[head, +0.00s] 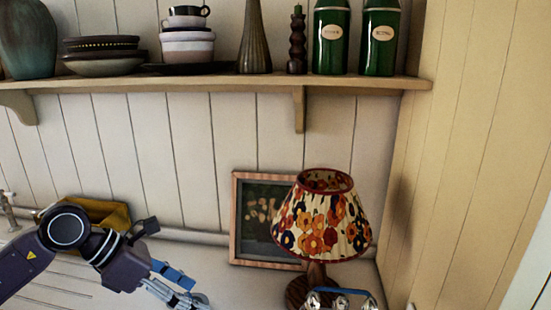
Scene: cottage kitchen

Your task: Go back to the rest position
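My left gripper (180,287) reaches in from the left at the lower part of the head view, over the pale counter. Its blue and silver fingers point down and right. I see nothing held in it, but its fingertips are cut off or overlap, so its opening is unclear. A blue and silver piece, which looks like part of my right gripper (341,298), shows at the bottom edge in front of the lamp base. Most of it is out of frame, and its fingers cannot be judged.
A lamp (322,220) with a floral shade stands on the counter (245,285), before a framed picture (250,225). A yellow-brown item (105,212) lies behind my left arm. A shelf (225,84) with crockery, vases and green canisters (331,40) hangs above. A wall (455,170) bounds the right.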

